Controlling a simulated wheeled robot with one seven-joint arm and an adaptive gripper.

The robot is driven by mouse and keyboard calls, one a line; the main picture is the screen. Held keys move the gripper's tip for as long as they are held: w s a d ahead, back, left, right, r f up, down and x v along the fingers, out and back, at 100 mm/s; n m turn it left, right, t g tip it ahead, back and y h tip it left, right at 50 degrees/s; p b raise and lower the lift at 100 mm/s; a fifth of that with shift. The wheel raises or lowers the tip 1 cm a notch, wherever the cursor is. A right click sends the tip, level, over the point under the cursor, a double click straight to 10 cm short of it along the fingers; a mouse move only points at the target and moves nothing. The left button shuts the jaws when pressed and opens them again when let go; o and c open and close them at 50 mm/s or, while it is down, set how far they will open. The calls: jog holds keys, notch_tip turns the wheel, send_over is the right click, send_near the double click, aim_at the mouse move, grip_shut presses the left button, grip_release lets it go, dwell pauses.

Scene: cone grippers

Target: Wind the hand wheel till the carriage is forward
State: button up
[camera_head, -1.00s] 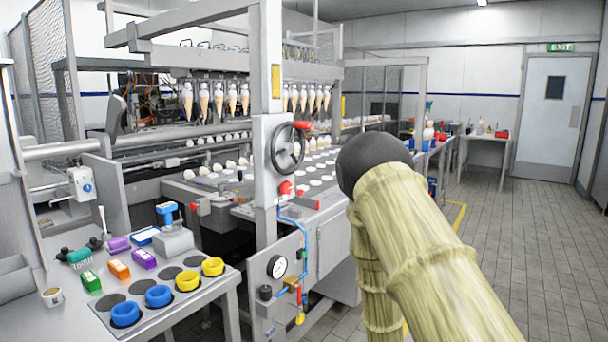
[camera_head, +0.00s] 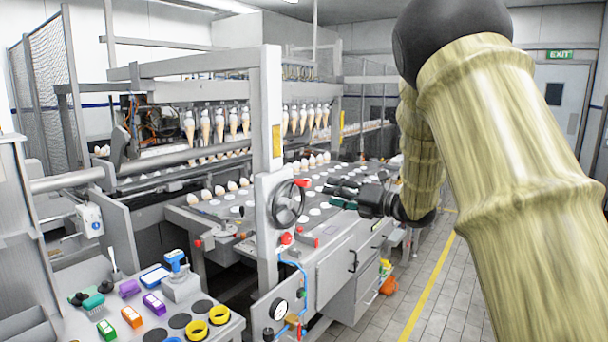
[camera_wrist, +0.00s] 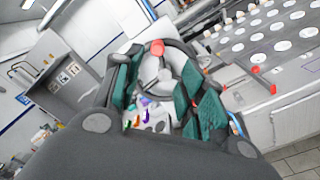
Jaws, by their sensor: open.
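The hand wheel (camera_head: 287,202) is a dark spoked ring on the grey machine post, with a red knob (camera_head: 301,183) at its upper right. My gripper (camera_head: 338,194) is to the right of the wheel, jaws open and pointing left toward it, with a gap between. In the wrist view the wheel (camera_wrist: 168,82) shows beyond and between the green-padded fingers (camera_wrist: 160,88), its red knob (camera_wrist: 157,47) at the top. Nothing is held. The carriage may be the row of cone holders (camera_head: 262,125) hanging above the bed; I cannot tell for sure.
The machine bed with white discs (camera_head: 350,178) lies behind my gripper. Red buttons (camera_head: 286,238) and a pressure gauge (camera_head: 279,309) are below the wheel. A table with coloured blocks and yellow rings (camera_head: 195,328) stands at the front left. Tiled floor (camera_head: 455,290) is at the right.

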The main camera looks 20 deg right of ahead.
aim_at(309, 185)
jog(key=p+x, duration=0.1)
jog(key=x, duration=0.2)
jog(key=p+x, duration=0.1)
jog(key=x, duration=0.3)
jog(key=p+x, duration=0.1)
jog(key=x, duration=0.2)
jog(key=shift+w+a+r+p, duration=0.3)
jog(key=shift+p, duration=0.1)
grip_shut()
